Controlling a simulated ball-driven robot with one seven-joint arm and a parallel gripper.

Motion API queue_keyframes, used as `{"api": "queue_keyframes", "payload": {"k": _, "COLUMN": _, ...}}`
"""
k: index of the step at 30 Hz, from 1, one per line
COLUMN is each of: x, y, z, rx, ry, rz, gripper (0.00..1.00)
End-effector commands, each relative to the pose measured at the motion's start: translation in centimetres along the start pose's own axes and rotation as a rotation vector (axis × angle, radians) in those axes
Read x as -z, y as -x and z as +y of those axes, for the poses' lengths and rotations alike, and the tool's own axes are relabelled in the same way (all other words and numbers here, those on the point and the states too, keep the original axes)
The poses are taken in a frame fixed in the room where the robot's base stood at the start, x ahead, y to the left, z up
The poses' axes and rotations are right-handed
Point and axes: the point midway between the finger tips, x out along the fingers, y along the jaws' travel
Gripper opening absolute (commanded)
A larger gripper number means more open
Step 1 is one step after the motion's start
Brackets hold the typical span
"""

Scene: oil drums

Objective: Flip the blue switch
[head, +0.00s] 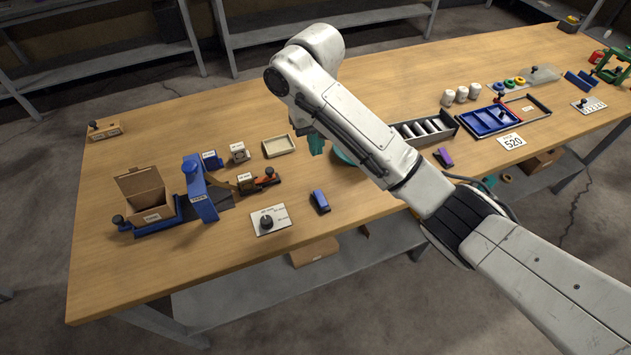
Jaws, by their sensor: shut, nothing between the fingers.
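The blue switch (320,201) is a small blue rocker block with a dark part, near the front edge of the wooden table (240,115), left of my arm. Which way it is tipped is too small to tell. A similar purple switch (443,158) sits further right, on the other side of my arm. My white arm reaches in from the lower right and bends over the middle of the table. My gripper cannot be made out; the arm hides what lies behind it.
A plate with a black knob (267,219) lies left of the blue switch. Further left stand a blue upright device (200,190) and an open cardboard box (145,195). A pale tray (279,146) lies behind. Teal parts (316,143) show beside my arm.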

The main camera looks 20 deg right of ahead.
Motion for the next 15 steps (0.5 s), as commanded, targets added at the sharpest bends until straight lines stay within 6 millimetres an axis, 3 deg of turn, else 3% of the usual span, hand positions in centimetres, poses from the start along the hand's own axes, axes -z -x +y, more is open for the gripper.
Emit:
{"api": "queue_keyframes", "payload": {"k": 8, "x": 0.0, "y": -0.3, "z": -0.1, "rx": 0.001, "ry": 0.001, "rz": 0.000, "gripper": 0.00}}
{"api": "queue_keyframes", "payload": {"k": 15, "x": -0.1, "y": -3.4, "z": -0.2, "rx": 0.003, "ry": 0.001, "rz": -0.001, "gripper": 0.00}}
